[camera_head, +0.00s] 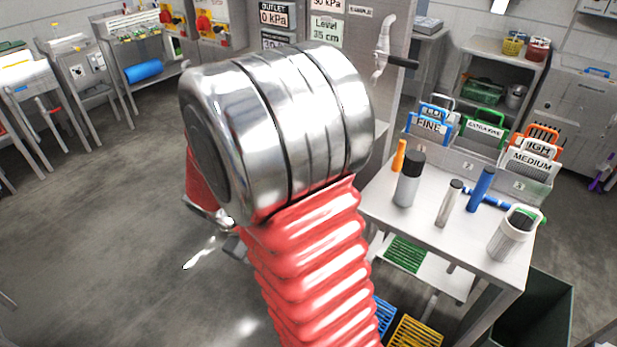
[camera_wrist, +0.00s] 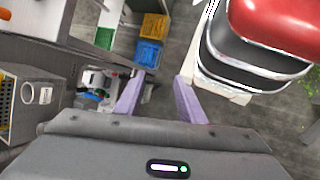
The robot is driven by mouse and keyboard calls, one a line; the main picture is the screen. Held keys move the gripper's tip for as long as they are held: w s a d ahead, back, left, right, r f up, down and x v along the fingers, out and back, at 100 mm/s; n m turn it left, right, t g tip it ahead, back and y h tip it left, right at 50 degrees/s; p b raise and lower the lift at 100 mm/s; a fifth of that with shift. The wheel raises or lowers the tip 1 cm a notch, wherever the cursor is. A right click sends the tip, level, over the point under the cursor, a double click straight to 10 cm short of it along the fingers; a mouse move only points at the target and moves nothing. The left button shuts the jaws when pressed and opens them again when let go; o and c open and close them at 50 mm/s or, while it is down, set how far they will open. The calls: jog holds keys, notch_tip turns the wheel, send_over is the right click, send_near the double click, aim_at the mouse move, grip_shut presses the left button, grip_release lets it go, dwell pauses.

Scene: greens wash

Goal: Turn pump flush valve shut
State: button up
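My gripper (camera_wrist: 160,78) shows in the wrist view as two purple fingers, spread apart with nothing between them. In the head view my red and silver arm fills the middle and hides much of what lies behind it; the fingers cannot be made out there. A silver fitting with a black handle (camera_head: 402,62) sticks out at the right edge of the panel, near a label reading SAMPLE (camera_head: 361,10). I cannot tell any valve marked as the pump flush valve, nor whether one stands open or shut.
The panel carries an OUTLET 0 kPa sign (camera_head: 274,15) and a Level 35 cm sign (camera_head: 326,29). A steel table (camera_head: 385,195) at right bears bottles and labelled bins. Blue (camera_wrist: 147,54) and yellow (camera_wrist: 154,27) crates are low down. Floor is clear at left.

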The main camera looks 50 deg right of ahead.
jog(key=w+d+f+n+g+h, duration=0.1)
jog(key=w+d+f+n+h, duration=0.1)
jog(key=d+f+n+h, duration=0.45)
jog(key=w+d+f+n+g+h, duration=0.1)
jog(key=w+d+f+n+h, duration=0.15)
jog(key=d+f, duration=0.85)
jog(key=w+d+r+n+t+h, duration=0.2)
jog(key=w+d+n+t, duration=0.1)
jog(key=w, duration=0.3)
jog(key=w+d+r+n+t+h, duration=0.1)
jog(key=w+d+n+t+h, duration=0.1)
jog(key=w+d+n+t, duration=0.2)
jog(key=w+n, duration=0.1)
jog(key=w, duration=0.2)
jog(key=shift+d+r+h, duration=0.3)
jog(key=shift+d+r, duration=0.05)
jog(key=shift+w+d, duration=0.1)
jog(key=w+d, duration=0.1)
jog(key=d, duration=1.2)
jog(key=shift+d, duration=0.3)
jog(key=shift+w, duration=0.1)
grip_shut()
